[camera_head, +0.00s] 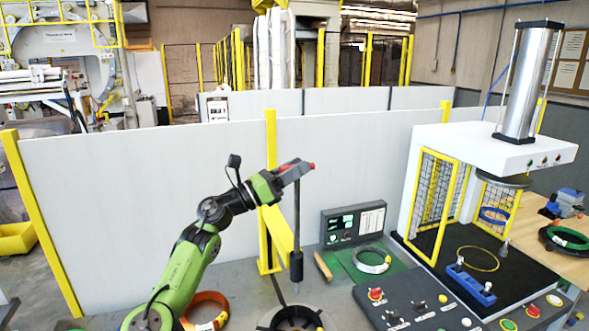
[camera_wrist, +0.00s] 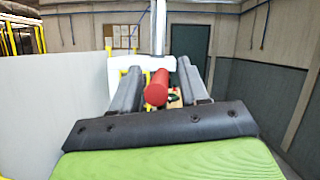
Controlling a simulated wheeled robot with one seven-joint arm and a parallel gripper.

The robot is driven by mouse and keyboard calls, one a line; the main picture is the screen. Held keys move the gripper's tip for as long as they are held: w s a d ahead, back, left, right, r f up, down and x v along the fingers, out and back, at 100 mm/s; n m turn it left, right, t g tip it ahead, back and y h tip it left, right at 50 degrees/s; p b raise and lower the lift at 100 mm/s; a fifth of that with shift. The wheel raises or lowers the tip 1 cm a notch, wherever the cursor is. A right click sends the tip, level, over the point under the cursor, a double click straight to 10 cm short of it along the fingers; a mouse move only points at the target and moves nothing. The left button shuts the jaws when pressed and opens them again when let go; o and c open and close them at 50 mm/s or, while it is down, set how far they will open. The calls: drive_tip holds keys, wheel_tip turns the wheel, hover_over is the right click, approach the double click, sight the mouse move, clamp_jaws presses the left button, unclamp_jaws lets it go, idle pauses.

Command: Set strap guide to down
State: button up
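A thin dark upright rod (camera_head: 297,215) with a thicker black sleeve stands above a round black fixture in the head view; I cannot tell for sure that it is the strap guide. My gripper (camera_head: 295,172) is at the top of this rod. A red tip (camera_head: 311,166) shows just beyond it. In the wrist view a red cylinder (camera_wrist: 157,88) lies between the two dark fingers of my gripper (camera_wrist: 160,72). The fingers are apart, with a gap beside the cylinder. The control panel (camera_head: 405,308) has several knobs and buttons; their labels are too small to read.
A press with a yellow mesh guard (camera_head: 434,195) stands at the right. A display box (camera_head: 352,222) and a grey coil on a green mat (camera_head: 352,270) stand behind the panel. A yellow post (camera_head: 271,150) and white partition (camera_head: 140,200) are behind my arm. An orange coil (camera_head: 210,299) lies below it.

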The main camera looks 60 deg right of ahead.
clamp_jaws()
drive_tip(key=shift+f, duration=0.1)
drive_tip(key=b, duration=0.2)
hover_over(295, 255)
drive_tip(key=f, duration=1.8)
drive_tip(key=shift+d, duration=0.2)
drive_tip(key=shift+r, duration=0.1)
drive_tip(key=shift+o, duration=0.2)
unclamp_jaws()
drive_tip(key=shift+w, duration=0.1)
